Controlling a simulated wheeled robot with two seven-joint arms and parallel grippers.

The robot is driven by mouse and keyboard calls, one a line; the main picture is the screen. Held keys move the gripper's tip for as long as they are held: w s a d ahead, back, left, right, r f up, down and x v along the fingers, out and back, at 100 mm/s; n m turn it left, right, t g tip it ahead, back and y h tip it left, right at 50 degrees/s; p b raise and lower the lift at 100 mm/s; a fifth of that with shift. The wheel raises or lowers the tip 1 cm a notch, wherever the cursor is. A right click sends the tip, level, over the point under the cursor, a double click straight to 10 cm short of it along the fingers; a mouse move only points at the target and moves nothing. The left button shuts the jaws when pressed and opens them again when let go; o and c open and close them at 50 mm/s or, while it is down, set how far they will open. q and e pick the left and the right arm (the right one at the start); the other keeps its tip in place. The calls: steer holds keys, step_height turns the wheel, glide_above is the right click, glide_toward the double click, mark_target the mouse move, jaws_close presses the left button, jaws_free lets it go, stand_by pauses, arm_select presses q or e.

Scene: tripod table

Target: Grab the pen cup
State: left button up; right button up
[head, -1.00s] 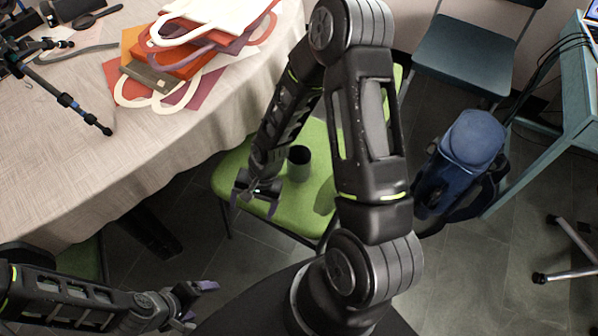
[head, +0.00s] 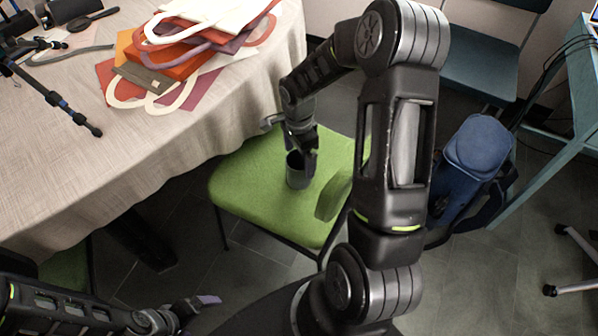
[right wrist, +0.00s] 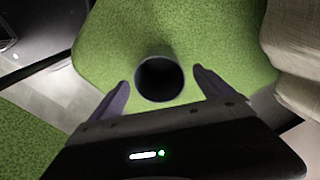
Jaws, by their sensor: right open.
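The pen cup (head: 297,172) is a dark grey, empty-looking cylinder standing upright on the seat of a green chair (head: 245,185). In the right wrist view the cup (right wrist: 160,76) shows its dark round opening between and just beyond the two fingertips. My right gripper (right wrist: 160,80) is open, with one finger on each side of the cup. Whether the fingers touch the cup cannot be told. My left gripper (head: 200,303) is at the lower left, away from the chair; its jaw opening is unclear.
A cloth-covered table (head: 150,150) stands left of the chair, with bags (head: 180,50) and a tripod leg (head: 60,100) on it. A blue backpack (head: 475,150) is on the floor at the right. The green seat around the cup is mostly clear.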

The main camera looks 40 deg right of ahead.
steer(key=shift+f, duration=0.4)
steer(key=shift+s+a+f, duration=0.1)
steer(key=shift+f, duration=2.55)
steer(key=shift+c, duration=0.5)
steer(key=c, duration=1.5)
